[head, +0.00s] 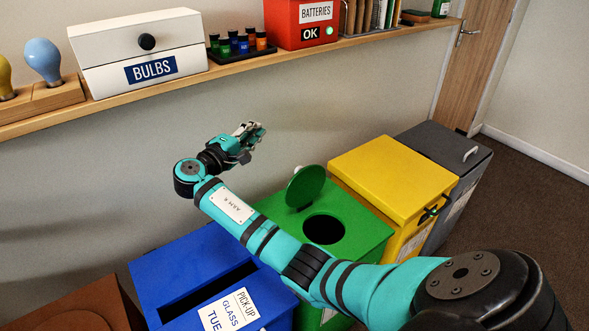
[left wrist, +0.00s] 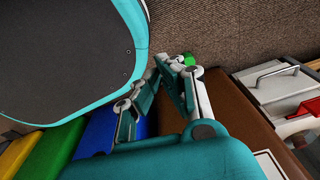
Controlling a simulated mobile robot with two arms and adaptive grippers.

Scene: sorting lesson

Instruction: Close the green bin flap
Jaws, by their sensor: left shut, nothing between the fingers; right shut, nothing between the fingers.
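The green bin (head: 372,236) stands between the blue and yellow bins, with a dark round hole in its top. Its round green flap (head: 305,187) is raised, tilted up behind the hole. My right arm crosses in front of the bin's left part and hides some of it. My right gripper (head: 258,131) is shut and empty, up and left of the flap, apart from it. In the left wrist view, my left gripper (left wrist: 168,62) is shut and empty near the brown bin (left wrist: 228,105). A strip of the green bin (left wrist: 68,148) shows there, away from the fingers.
The blue bin (head: 165,259) is left of the green one; the yellow bin (head: 392,172) and grey bin (head: 440,143) are right. A shelf (head: 230,71) with a bulbs box (head: 137,49) and a batteries box (head: 290,22) runs above, along the wall.

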